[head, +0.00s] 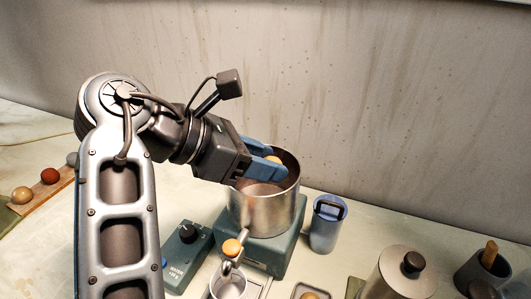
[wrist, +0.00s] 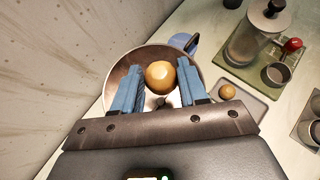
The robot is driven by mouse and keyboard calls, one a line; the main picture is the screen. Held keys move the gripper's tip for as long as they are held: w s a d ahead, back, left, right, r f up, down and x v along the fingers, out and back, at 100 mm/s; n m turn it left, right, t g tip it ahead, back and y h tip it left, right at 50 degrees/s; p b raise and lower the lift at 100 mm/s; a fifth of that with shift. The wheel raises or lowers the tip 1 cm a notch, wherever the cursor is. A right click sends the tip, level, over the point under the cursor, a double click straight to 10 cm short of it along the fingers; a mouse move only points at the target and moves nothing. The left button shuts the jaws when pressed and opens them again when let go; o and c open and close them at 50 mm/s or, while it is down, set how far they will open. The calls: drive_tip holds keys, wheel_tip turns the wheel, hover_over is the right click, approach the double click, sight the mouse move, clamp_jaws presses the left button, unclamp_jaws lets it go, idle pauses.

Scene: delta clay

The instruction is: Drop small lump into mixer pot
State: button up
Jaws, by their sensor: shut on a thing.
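My gripper (head: 275,162) has blue fingers and is over the mouth of the metal mixer pot (head: 264,208). It is shut on a small tan-orange lump (head: 273,159), which shows between the fingertips in the wrist view (wrist: 160,74). The lump is above the pot's floor, within the rim's outline in the wrist view. The pot (wrist: 118,72) stands on a teal mixer base (head: 285,255). The fingers and lump hide part of the pot's inside.
A blue container (head: 325,232) stands right of the pot. A lidded metal canister (head: 398,275) is at the front right. A control box (head: 186,248) sits left of the base. Another tan lump (wrist: 227,91) lies on a small tray. A board with balls (head: 40,190) is far left.

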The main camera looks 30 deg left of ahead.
drive_tip(key=o, duration=1.1)
drive_tip(key=shift+o, duration=0.2)
drive_tip(key=b+v, duration=0.1)
drive_tip(key=v, duration=0.6)
drive_tip(key=shift+s+a+r, duration=0.2)
drive_tip(key=shift+r, duration=0.1)
